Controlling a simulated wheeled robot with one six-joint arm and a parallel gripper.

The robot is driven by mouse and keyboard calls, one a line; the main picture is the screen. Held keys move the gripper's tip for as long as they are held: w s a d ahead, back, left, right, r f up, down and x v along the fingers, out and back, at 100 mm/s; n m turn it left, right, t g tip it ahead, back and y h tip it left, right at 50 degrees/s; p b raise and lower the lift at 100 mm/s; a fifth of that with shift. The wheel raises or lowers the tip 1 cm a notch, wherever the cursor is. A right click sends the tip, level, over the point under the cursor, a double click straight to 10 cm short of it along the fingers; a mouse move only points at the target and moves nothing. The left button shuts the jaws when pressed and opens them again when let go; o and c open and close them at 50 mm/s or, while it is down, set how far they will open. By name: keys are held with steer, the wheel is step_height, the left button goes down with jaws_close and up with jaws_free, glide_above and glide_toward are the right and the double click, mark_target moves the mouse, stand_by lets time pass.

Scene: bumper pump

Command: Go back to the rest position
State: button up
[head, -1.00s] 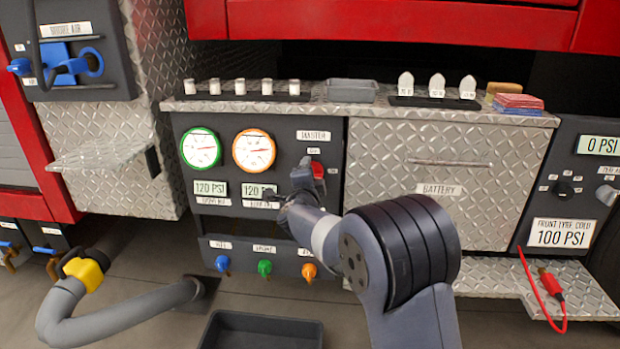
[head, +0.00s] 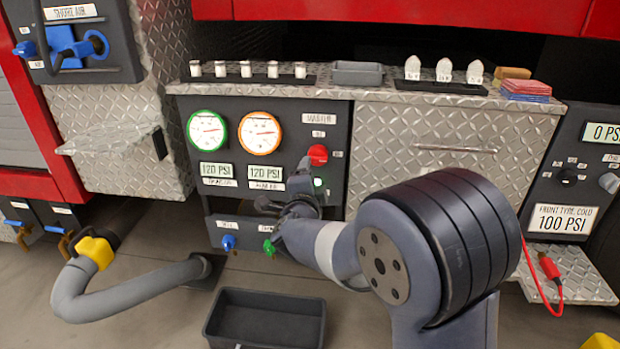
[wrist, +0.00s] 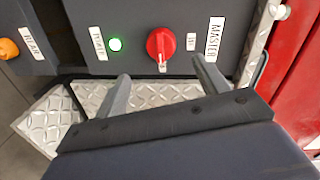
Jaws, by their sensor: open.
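My gripper (head: 290,195) is in front of the pump panel (head: 250,173), just below the red MASTER knob (head: 318,154). In the wrist view its two fingers are apart with nothing between the tips, and the red knob (wrist: 161,44) shows beyond them. The gripper looks clear of the knob. A green light (wrist: 115,44) glows beside the knob, and it also shows in the head view (head: 318,182). My arm is stretched forward and hides the lower right of the panel.
Two round gauges (head: 260,132) sit above two 120 PSI displays. A dark open bin (head: 265,318) is on the floor below. A grey hose (head: 130,285) with a yellow end lies at left. A red cable (head: 537,280) hangs at right. Small items line the ledge above.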

mark_target(315, 160)
stand_by(0.3)
steer(key=w, duration=0.3)
steer(key=w+b, duration=0.1)
steer(key=w, duration=0.3)
steer(key=w+f+b, duration=0.1)
steer(key=w, duration=0.2)
steer(key=shift+w+d, duration=0.15)
steer(key=shift+w, duration=0.2)
steer(key=shift+r, duration=0.1)
